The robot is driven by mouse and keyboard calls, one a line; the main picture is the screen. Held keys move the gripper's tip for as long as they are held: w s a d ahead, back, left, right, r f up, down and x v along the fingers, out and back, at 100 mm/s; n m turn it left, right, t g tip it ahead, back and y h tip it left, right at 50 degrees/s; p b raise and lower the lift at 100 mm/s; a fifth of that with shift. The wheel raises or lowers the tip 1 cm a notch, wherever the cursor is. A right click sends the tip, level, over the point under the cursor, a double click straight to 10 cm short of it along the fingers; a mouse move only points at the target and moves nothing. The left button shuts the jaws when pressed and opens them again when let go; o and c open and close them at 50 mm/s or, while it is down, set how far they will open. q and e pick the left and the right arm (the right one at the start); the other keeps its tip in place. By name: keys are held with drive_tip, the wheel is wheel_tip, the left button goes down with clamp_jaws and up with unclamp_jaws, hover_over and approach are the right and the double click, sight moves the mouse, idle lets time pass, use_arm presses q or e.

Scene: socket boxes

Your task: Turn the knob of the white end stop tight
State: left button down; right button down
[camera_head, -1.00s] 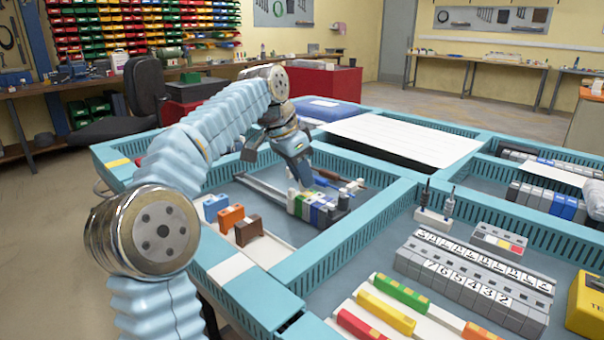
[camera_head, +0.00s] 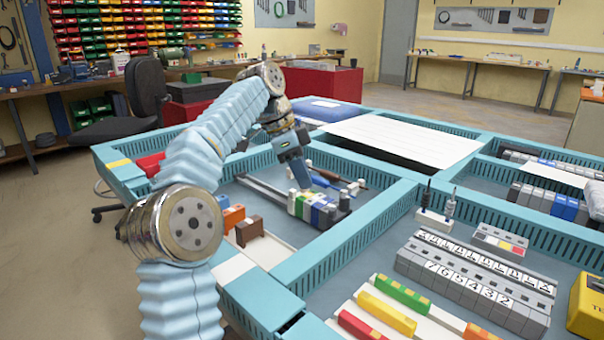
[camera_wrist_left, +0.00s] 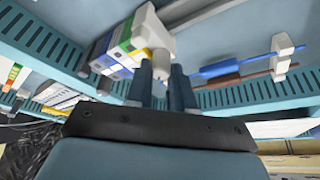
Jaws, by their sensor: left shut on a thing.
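The white end stop (camera_wrist_left: 148,28) stands at the end of a row of coloured terminal blocks (camera_wrist_left: 118,48) in the left wrist view. Its pale knob (camera_wrist_left: 160,63) sits between the fingers of my left gripper (camera_wrist_left: 162,78), which is shut on it. How tight the knob is cannot be told. My right gripper is not in view.
A grey rail (camera_head: 262,190) runs from the block row. Screwdrivers (camera_head: 328,184) lie just behind the gripper, and blue and orange blocks (camera_head: 232,217) stand to the left. Turquoise slotted walls (camera_head: 350,232) enclose this compartment.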

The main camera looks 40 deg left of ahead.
use_arm(q)
drive_tip(key=c, duration=1)
unclamp_jaws()
drive_tip(key=shift+a+r, duration=0.15)
drive_tip(key=shift+r, duration=0.35)
drive_tip(key=s+a, duration=0.3)
drive_tip(key=s+a+r, duration=0.1)
drive_tip(key=s+a, duration=0.1)
drive_tip(key=a, duration=0.1)
drive_tip(key=s+a, duration=0.3)
drive_tip(key=shift+s+a+r, duration=0.3)
drive_tip(key=shift+s+r, duration=0.05)
drive_tip(key=shift+r, duration=0.05)
